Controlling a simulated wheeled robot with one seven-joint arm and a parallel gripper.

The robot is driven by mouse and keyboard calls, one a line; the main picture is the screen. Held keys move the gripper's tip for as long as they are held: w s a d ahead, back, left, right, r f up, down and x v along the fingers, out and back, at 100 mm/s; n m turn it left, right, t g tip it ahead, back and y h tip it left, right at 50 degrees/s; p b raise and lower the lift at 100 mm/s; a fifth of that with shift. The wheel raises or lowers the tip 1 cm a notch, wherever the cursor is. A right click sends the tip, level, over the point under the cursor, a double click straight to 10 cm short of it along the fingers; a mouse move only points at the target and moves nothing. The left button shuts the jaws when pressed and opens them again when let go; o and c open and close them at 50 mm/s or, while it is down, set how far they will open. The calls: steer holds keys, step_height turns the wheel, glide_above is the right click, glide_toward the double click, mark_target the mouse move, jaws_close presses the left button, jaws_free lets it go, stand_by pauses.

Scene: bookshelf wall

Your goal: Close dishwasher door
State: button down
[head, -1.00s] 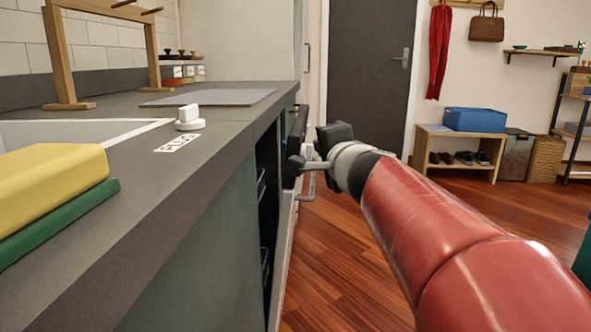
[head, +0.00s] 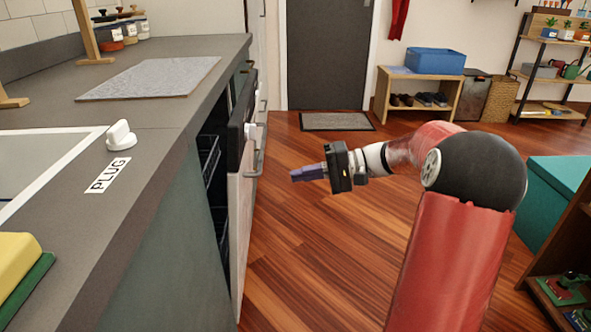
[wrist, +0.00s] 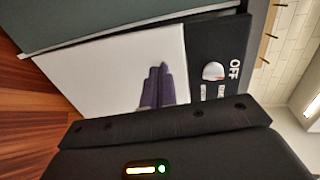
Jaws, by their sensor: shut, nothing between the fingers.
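The dishwasher door (head: 239,230) stands slightly ajar under the counter, its top leaning out, with a dark gap and racks (head: 209,160) showing behind it. It has a black control strip (head: 238,116), a white knob and a bar handle. My gripper (head: 292,174) is shut and empty, to the right of the door and apart from it, with its fingers pointing left at it. In the wrist view the closed purple fingers (wrist: 157,88) show in front of the white door panel (wrist: 105,75), near the black strip (wrist: 215,65) marked OFF. Contact is not visible there.
The counter (head: 150,130) holds a sink, a white plug (head: 120,135), a grey mat (head: 150,77) and a yellow-and-green sponge (head: 20,262). Wooden floor (head: 290,260) is open right of the door. A teal box (head: 555,195) and a shelf stand at the right.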

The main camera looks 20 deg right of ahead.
glide_toward(240, 182)
steer(key=x, duration=0.5)
steer(key=shift+s+a, duration=0.15)
steer(key=shift+w+a, duration=0.25)
steer(key=shift+a, duration=0.35)
